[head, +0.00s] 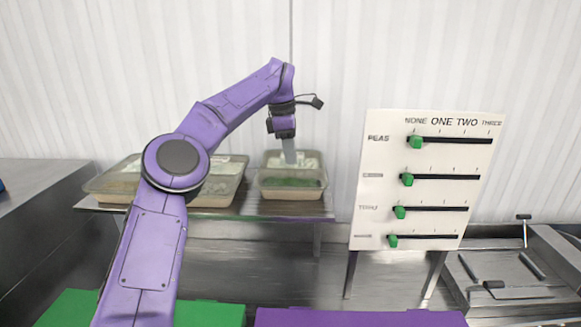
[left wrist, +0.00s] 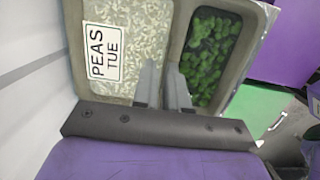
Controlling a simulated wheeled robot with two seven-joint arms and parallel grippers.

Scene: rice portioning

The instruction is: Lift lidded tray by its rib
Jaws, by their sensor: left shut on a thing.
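The lidded tray (head: 292,196) is at the right end of a steel shelf, with a tan wall and a clear top. In the left wrist view, the tray (left wrist: 75,45) has a pale rice-like compartment labelled "PEAS TUE" (left wrist: 104,53) and a smaller compartment of green peas (left wrist: 208,55). A rib (left wrist: 178,30) divides them. My left gripper (head: 289,158) points down into the tray's middle; its fingers (left wrist: 164,75) are shut on the rib. Whether the tray touches the shelf is hard to tell. My right gripper is out of view.
More trays (head: 222,190) stand left on the shelf, partly behind my left arm. A white board (head: 420,190) with several green sliders stands to the right. Green (head: 215,315) and purple (head: 350,318) surfaces lie in front. A steel basin (head: 510,270) is at far right.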

